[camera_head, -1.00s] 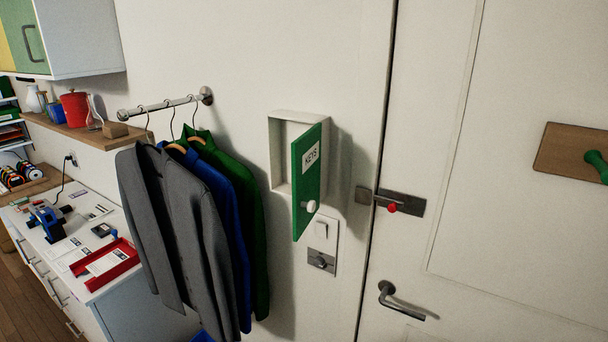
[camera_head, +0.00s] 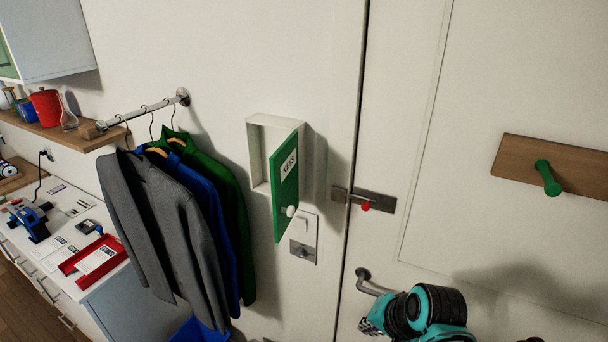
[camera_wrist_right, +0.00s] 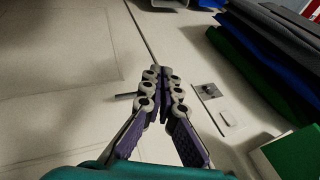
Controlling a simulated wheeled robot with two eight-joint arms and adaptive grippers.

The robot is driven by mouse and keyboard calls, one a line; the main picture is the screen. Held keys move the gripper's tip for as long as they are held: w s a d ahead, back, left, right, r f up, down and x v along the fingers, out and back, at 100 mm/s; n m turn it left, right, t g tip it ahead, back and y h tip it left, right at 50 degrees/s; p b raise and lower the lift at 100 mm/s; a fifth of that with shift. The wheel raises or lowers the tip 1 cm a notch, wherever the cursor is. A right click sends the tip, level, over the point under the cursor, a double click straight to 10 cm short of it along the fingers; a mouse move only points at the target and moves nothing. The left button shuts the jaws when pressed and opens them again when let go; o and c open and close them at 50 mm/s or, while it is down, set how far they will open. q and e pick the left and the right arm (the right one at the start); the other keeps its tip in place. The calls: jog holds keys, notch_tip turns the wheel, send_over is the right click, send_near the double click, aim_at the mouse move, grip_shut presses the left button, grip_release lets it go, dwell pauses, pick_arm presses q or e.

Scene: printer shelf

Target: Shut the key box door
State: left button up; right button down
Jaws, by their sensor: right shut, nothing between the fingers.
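The white key box (camera_head: 256,158) is fixed to the wall in the middle of the head view. Part of the green door shows at the lower right of the right wrist view (camera_wrist_right: 296,156). My right gripper (camera_head: 368,327) is low in the head view, below and right of the door and apart from it. In the right wrist view its fingers (camera_wrist_right: 163,72) are together and empty. My left gripper is not visible.
Jackets (camera_head: 165,220) hang on a rail left of the box. A switch plate (camera_head: 304,238) is below it. The room door with a latch (camera_head: 365,203), lever handle (camera_head: 372,283) and green peg on a wooden board (camera_head: 548,178) is at the right.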

jog(key=w+a+r+m+g+y+p, duration=0.1)
jog(key=w+r+m+y+p, duration=0.1)
jog(key=w+r+m+p, duration=0.5)
jog(key=w+r+m+g+y+p, duration=0.1)
jog(key=r+m+y+p, duration=0.3)
jog(key=r, duration=0.7)
jog(key=w+a+r+m+g+p, duration=0.1)
jog(key=w+r+m+p, duration=0.3)
jog(key=r+p, duration=0.45)
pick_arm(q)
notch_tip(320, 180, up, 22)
pick_arm(e)
jog(key=w+a+f, duration=0.4)
jog(key=a+f, duration=0.2)
jog(key=a, duration=0.4)
jog(key=shift+a+f, duration=0.15)
jog(key=shift+f, duration=0.05)
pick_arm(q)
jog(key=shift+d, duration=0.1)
pick_arm(e)
jog(key=shift+s+t, duration=0.1)
jog(key=shift+t, duration=0.2)
